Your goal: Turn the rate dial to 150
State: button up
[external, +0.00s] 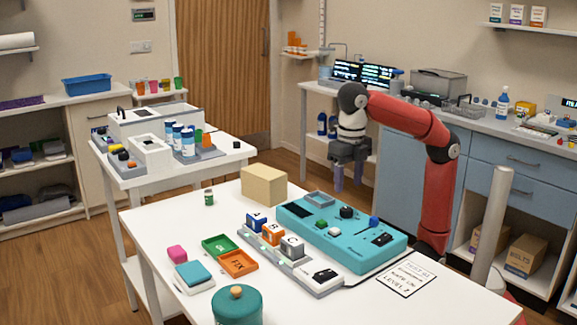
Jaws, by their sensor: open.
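A teal control panel (356,249) lies on the white table. A round black knob (346,212) stands near the middle of its top; it may be the rate dial, but its markings are too small to read. A blue-topped control (373,221) stands to its right. A green button (321,223) and a white button (334,231) are to its lower left. My gripper (348,181) points down, open and empty, and appears above and behind the panel's far side. It is apart from the knob.
A rack with blocks A, B and C (318,280) sits along the panel's near side. A tan box (264,186) stands to its left. A printed card (407,278) lies right of the panel. Green and orange trays (238,264) and a teal lidded pot (237,308) are nearer.

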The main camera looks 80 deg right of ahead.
aim_at(347, 208)
notch_tip(347, 208, down, 8)
jog(key=shift+r+b, duration=0.2)
jog(key=shift+b, duration=0.8)
jog(key=c, duration=1)
